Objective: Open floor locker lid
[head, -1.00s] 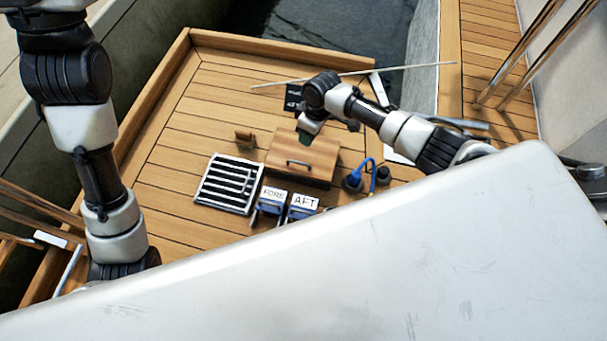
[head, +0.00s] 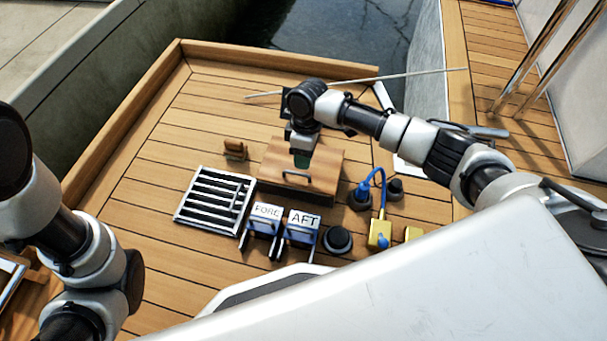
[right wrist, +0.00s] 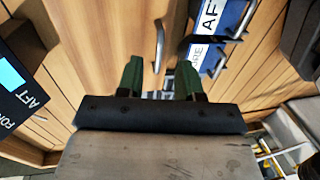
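The floor locker lid (head: 325,162) is a wooden panel with a metal bar handle (head: 296,181) near its front edge. It looks closed. In the right wrist view the lid (right wrist: 95,40) fills the upper left, and its handle (right wrist: 159,45) lies just beyond the fingertips. My right gripper (head: 301,161) is over the lid, just behind the handle in the head view. Its two green fingers (right wrist: 160,65) stand apart with nothing held between them. I cannot tell whether they touch the lid. My left arm shows at the left; its gripper is out of view.
A slatted metal grate (head: 214,199) lies left of the lid. The FORE box (head: 266,214) and AFT box (head: 304,220) stand in front. A blue plug with cable (head: 362,192) and yellow box (head: 380,234) are right. A wooden block (head: 235,148) sits behind the grate.

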